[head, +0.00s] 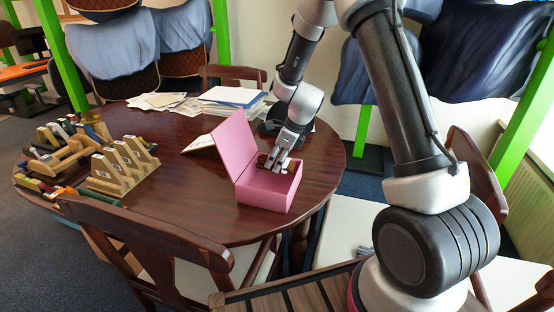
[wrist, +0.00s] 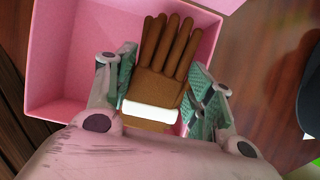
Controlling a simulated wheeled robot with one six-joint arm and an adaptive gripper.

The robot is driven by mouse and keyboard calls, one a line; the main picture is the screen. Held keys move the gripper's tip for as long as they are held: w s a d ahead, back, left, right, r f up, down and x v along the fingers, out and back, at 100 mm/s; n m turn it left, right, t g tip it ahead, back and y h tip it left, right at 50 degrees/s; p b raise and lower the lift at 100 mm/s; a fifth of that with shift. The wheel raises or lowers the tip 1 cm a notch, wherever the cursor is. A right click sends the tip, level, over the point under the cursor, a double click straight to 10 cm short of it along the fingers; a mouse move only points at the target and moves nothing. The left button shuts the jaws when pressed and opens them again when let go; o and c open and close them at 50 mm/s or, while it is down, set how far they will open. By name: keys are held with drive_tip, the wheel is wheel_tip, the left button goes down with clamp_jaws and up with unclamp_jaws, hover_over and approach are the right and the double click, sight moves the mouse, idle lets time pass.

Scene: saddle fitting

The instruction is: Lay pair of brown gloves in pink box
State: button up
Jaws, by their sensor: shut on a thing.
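The pink box (head: 268,196) stands open on the round wooden table, with its lid (head: 235,145) raised on the left side. My gripper (head: 276,165) is over the box opening, its fingers at about rim height. In the wrist view the pair of brown gloves (wrist: 170,60), with a white band at the cuff, lies between the two green-padded fingers of my gripper (wrist: 155,90). The gloves are over the box's inside (wrist: 70,60), fingers pointing away from me. In the head view they are mostly hidden by the gripper. I cannot tell whether they touch the box floor.
Wooden stands (head: 122,168) and several small tools are at the table's left. Papers and books (head: 232,98) lie at the back. Chairs (head: 150,240) stand around the table.

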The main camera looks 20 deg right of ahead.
drive_tip(key=shift+f, duration=0.35)
idle(0.8)
drive_tip(key=o, duration=1.1)
drive_tip(key=o, duration=0.4)
drive_tip(key=shift+r, duration=2.55)
